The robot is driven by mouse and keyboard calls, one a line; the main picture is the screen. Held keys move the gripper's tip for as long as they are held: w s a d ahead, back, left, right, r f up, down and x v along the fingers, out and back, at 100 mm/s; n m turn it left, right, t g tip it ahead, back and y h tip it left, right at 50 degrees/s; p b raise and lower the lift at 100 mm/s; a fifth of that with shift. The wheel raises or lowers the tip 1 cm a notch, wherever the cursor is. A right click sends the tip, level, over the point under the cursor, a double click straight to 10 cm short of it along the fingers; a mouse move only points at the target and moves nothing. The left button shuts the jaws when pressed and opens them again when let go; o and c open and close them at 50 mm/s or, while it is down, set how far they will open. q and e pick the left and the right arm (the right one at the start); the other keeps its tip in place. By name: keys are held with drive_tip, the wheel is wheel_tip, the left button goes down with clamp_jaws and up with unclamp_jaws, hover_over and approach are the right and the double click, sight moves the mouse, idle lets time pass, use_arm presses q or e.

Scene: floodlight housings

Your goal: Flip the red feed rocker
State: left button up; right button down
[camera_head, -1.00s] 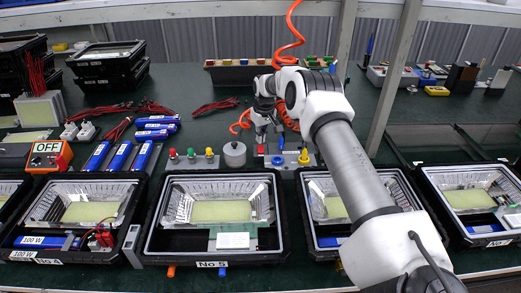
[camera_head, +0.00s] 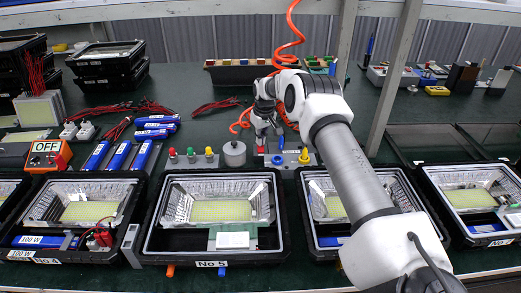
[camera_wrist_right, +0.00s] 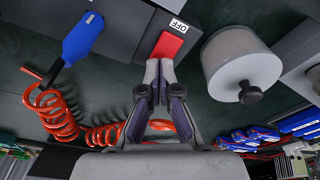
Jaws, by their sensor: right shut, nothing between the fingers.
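The red feed rocker (camera_wrist_right: 168,46) shows in the right wrist view on the edge of a dark grey panel, with a white OFF label (camera_wrist_right: 178,26) beside it. My right gripper (camera_wrist_right: 159,68) is shut with nothing between its fingers. Its fingertips are at the near end of the rocker, and I cannot tell whether they touch it. In the head view my right gripper (camera_head: 263,143) points down at the left end of the grey panel (camera_head: 290,155), where the rocker is hard to make out. My left gripper is not in view.
A grey cylinder (camera_wrist_right: 240,65) with a black knob stands close to the right gripper in the wrist view. A blue handle (camera_wrist_right: 82,35) and an orange coiled cable (camera_wrist_right: 50,115) are on the other side. Open floodlight housings (camera_head: 215,258) line the front.

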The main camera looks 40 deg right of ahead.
drive_tip(key=shift+f+b, duration=0.3)
drive_tip(key=shift+f, duration=0.25)
drive_tip(key=shift+r, duration=0.1)
wheel_tip(320, 180, up, 2)
drive_tip(key=shift+r+p, duration=0.1)
drive_tip(key=shift+p, duration=0.95)
wheel_tip(320, 180, up, 5)
drive_tip(key=p, duration=0.3)
drive_tip(key=shift+p, duration=0.3)
drive_tip(key=shift+f, duration=0.2)
